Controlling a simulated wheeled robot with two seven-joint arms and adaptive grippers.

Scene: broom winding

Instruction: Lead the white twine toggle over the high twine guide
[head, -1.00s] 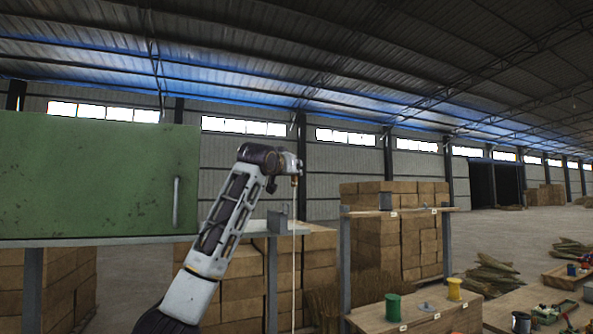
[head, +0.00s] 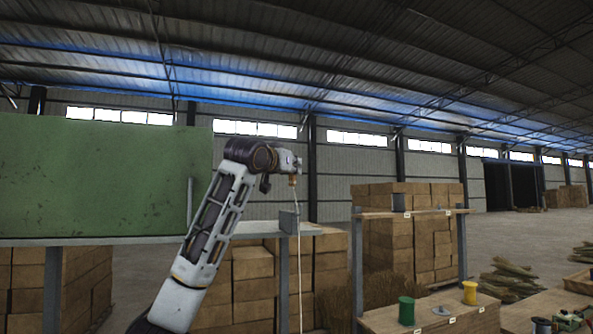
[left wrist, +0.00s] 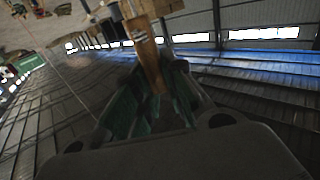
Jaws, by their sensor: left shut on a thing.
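My left gripper (head: 293,180) is high in the middle of the head view, shut on a small wood-coloured toggle (head: 293,184). White twine (head: 299,240) hangs from the toggle down past the shelf's end. A grey upright bracket (head: 288,222), which looks like the high twine guide, stands at the right end of the green cabinet's shelf. The toggle is above it and slightly right in the picture; I cannot tell the depth between them. In the left wrist view, a brown wooden piece (left wrist: 146,55) lies between the green-padded fingers (left wrist: 150,105). My right gripper is not in view.
A green cabinet (head: 95,175) stands on the grey shelf (head: 150,240) at left. A second shelf (head: 430,212) stands to the right. A green spool (head: 406,310) and a yellow spool (head: 470,293) stand on a lower wooden bench. Stacked cartons (head: 252,280) fill the space behind.

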